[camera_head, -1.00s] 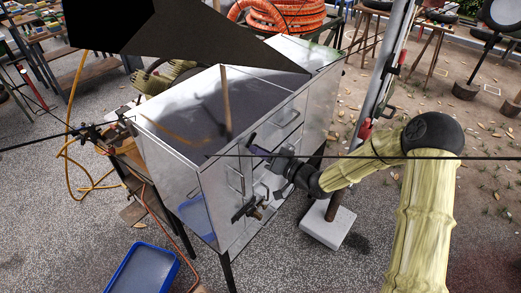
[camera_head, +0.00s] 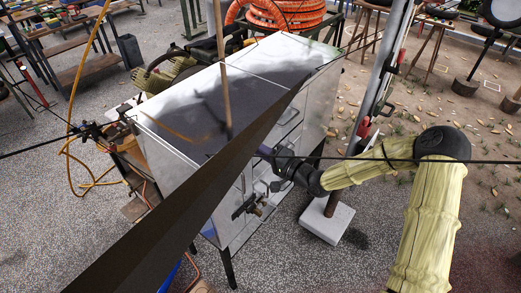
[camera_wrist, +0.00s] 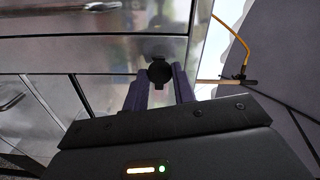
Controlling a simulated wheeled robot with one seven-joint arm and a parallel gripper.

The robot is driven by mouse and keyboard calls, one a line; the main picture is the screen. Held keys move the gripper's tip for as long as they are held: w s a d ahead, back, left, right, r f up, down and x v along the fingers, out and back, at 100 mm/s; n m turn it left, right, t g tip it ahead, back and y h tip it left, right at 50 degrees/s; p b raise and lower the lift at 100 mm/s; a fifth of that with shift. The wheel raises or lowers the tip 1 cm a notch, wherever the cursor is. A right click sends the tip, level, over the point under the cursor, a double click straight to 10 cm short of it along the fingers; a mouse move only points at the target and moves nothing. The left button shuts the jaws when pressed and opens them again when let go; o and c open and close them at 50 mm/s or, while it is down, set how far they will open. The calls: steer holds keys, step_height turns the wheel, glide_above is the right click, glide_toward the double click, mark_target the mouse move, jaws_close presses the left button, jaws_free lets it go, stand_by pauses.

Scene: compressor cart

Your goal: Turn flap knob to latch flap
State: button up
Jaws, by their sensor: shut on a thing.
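The flap knob (camera_wrist: 159,72) is a small dark round knob on a bare metal panel of the cart, in the wrist view. My gripper (camera_wrist: 160,88) has its two purple fingers on either side of the knob and is shut on it. In the head view my gripper (camera_head: 266,153) reaches the upper front of the silver cart (camera_head: 300,65) from the right. There the knob is hidden by the fingers and by a dark sheet across the view. The fit of the flap's edge to its frame cannot be told.
A dark sheet (camera_head: 190,205) crosses the head view diagonally and covers part of the cart front. Bar handles (camera_wrist: 103,6) stick out near my gripper. A brass valve (camera_head: 262,208) sits lower on the front. A grey block (camera_head: 328,221) stands on the ground at right.

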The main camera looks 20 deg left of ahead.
steer(key=o, duration=1)
steer(key=b+v, duration=0.3)
steer(key=v, duration=1.4)
steer(key=shift+s+d+b, duration=0.1)
steer(key=shift+d+b, duration=0.15)
steer(key=shift+b, duration=0.15)
steer(key=shift+f, duration=0.1)
